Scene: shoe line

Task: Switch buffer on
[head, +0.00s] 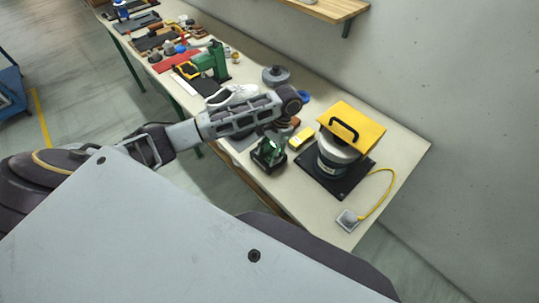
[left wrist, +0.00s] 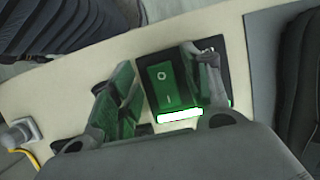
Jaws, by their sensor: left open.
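In the left wrist view, a green rocker switch (left wrist: 163,88) with a ring mark and a line mark sits in a black housing (left wrist: 237,70). A bright white strip with green edges glows at its lower edge. My left gripper (left wrist: 160,65) is open, its green-padded fingers on either side of the switch; contact cannot be told. In the head view, my left gripper (head: 268,154) is low over the table's front edge and hides most of the switch. A round grey machine (head: 337,155) with a yellow top and black handle, perhaps the buffer, stands right of it. My right gripper is out of view.
A yellow cable (head: 382,195) runs from the machine's side to a grey socket box (head: 348,219). A small yellow block (head: 301,138) lies beside the gripper. A white shoe (head: 232,95), a green tool (head: 212,62) and several items fill the table's far part. A wall borders the right.

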